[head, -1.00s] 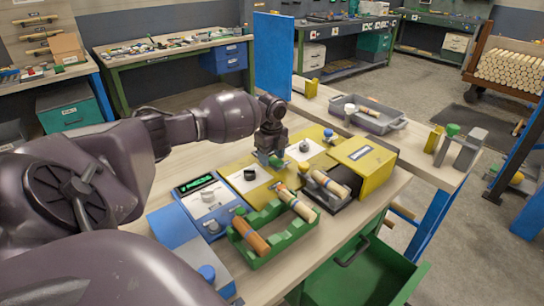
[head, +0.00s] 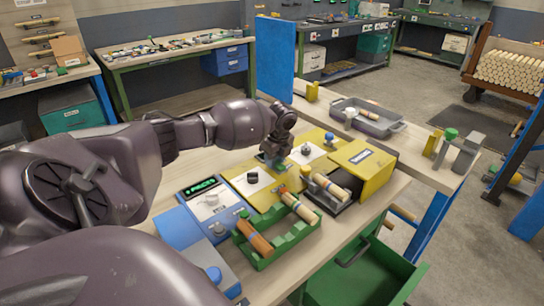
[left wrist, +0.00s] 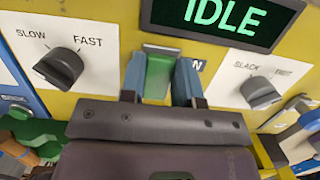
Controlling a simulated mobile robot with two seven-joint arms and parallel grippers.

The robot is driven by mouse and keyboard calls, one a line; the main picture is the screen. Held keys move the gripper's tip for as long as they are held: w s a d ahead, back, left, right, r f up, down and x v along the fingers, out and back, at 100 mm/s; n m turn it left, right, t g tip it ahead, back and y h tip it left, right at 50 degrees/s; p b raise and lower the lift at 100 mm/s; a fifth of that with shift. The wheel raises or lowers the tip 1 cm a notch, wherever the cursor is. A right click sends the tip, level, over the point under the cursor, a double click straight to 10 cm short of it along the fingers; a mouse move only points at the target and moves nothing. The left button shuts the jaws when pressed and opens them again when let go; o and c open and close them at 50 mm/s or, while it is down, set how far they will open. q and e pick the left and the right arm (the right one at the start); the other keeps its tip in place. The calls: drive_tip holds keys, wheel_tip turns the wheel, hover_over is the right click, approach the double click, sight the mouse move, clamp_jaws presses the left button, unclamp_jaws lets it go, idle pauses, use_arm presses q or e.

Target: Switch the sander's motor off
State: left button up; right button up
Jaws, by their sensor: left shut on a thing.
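The sander's yellow control panel (left wrist: 100,100) fills the left wrist view, and its display (left wrist: 222,20) reads IDLE in green. A green switch lever (left wrist: 158,75) stands below the display, between two white plates. My left gripper (left wrist: 160,88) is shut on this lever, one blue finger on each side. Part of a label ending in N shows beside the right finger; the rest is hidden. In the head view my left gripper (head: 273,163) is down at the yellow sander (head: 362,157), and my wrist hides the lever and display. My right gripper is in neither view.
A SLOW–FAST knob (left wrist: 58,68) and a SLACK knob (left wrist: 260,92) flank the lever closely. A green rack (head: 280,245) with turned pieces and a blue box with a dial (head: 208,200) stand nearer. A grey tray (head: 375,125) lies behind. An open green drawer (head: 365,275) juts out in front.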

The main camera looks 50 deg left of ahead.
use_arm(q)
drive_tip(key=shift+d+r+y+p, duration=0.2)
drive_tip(key=shift+r+y+p, duration=0.05)
drive_tip(key=shift+y+p, duration=0.6)
drive_tip(key=shift+f+y, duration=0.2)
drive_tip(key=shift+y, duration=0.05)
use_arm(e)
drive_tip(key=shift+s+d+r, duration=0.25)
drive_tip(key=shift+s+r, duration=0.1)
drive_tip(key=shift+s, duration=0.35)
